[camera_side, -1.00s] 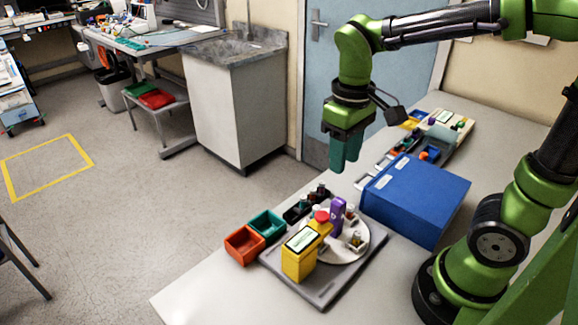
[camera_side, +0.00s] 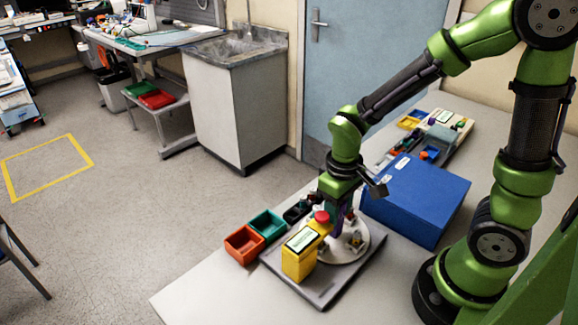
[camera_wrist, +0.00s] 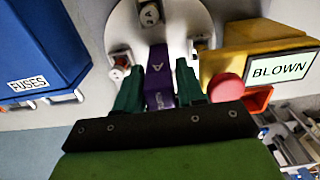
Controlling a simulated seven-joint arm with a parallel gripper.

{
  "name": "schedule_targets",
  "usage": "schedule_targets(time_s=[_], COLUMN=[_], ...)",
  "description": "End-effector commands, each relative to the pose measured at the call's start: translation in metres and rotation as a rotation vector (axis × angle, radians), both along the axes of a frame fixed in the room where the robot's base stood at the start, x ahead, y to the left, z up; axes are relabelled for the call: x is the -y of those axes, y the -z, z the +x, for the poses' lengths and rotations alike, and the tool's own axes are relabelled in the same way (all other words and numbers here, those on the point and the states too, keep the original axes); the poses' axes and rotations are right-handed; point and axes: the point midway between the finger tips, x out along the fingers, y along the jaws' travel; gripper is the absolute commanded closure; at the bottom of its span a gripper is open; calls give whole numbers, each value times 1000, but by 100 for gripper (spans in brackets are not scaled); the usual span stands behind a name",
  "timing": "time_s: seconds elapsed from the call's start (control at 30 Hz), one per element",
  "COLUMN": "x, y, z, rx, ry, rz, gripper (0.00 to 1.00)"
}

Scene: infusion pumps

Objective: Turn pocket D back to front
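The round white turntable (camera_side: 343,255) sits on a grey tray, and it also shows in the wrist view (camera_wrist: 180,22). It carries small pockets; one near the top of the wrist view holds a piece with a dark letter, perhaps A (camera_wrist: 149,13). Others sit at left (camera_wrist: 121,65) and right (camera_wrist: 200,44); I cannot read which is pocket D. An upright purple piece (camera_wrist: 160,75) stands at the turntable. My gripper (camera_wrist: 158,85) is down over it, a green finger on each side. The fingers look close to it, but contact is unclear. My gripper (camera_side: 335,225) hides most of it in the side view.
A yellow box (camera_side: 298,262) with a red knob (camera_side: 321,217) and a "BLOWN" label (camera_wrist: 283,68) stands close beside the turntable. A blue "FUSES" box (camera_side: 420,195) is on the other side.

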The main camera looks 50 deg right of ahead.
Motion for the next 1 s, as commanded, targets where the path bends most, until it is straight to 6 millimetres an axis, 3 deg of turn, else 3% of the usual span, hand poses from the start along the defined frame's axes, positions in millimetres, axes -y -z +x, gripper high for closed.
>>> schedule_targets(time_s=[0.13, 0.37, 1.0], x=[0, 0, 0], y=[0, 0, -1], z=[0, 0, 0], rx=[0, 0, 0], ry=[0, 0, 74], rz=[0, 0, 0], gripper=[65, 100, 100])
